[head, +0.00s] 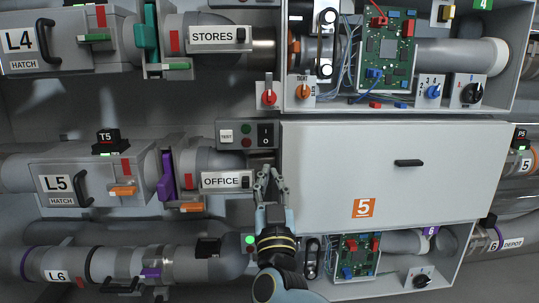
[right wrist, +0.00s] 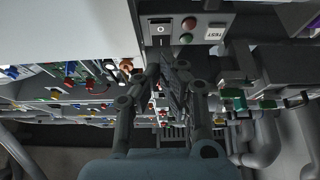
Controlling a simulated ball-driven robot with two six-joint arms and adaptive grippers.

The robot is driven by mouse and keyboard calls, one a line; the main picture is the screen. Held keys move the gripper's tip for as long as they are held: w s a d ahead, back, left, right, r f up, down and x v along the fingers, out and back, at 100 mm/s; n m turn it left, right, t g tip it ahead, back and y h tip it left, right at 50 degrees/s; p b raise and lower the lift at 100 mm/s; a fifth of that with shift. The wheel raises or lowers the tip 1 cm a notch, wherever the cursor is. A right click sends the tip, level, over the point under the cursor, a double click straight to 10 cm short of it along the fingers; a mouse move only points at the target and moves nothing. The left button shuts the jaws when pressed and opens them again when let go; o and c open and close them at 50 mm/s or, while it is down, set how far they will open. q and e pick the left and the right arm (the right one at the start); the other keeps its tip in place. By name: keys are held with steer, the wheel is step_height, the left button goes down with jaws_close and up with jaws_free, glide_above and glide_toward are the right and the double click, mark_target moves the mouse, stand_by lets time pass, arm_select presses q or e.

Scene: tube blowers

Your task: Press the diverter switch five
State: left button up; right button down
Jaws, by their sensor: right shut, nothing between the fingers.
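On the fifth row, the OFFICE plate (head: 220,180) carries a small black switch (head: 246,181) at its right end. Above it, a grey panel holds a black rocker switch (head: 265,134), a TEST button (head: 227,136), and red and green round parts. Which of these is diverter switch five is not labelled. My right gripper (head: 269,174) is shut and empty, pointing up just right of the OFFICE plate and below the rocker. In the right wrist view the rocker (right wrist: 160,29) lies beyond the fingertips (right wrist: 167,72), apparently apart from them. My left gripper is not in view.
A closed grey cover (head: 390,150) marked 5 stands right of the gripper. The L5 hatch (head: 85,180) and a purple plate (head: 166,177) are to the left. An open box with a circuit board (head: 385,55) is above; another (head: 360,256) is below.

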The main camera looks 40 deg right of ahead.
steer(key=shift+f+v, duration=0.2)
steer(key=shift+v, duration=0.65)
steer(key=shift+f+v, duration=0.15)
steer(key=shift+v, duration=0.75)
steer(key=shift+w+d, duration=0.1)
steer(key=shift+w, duration=0.15)
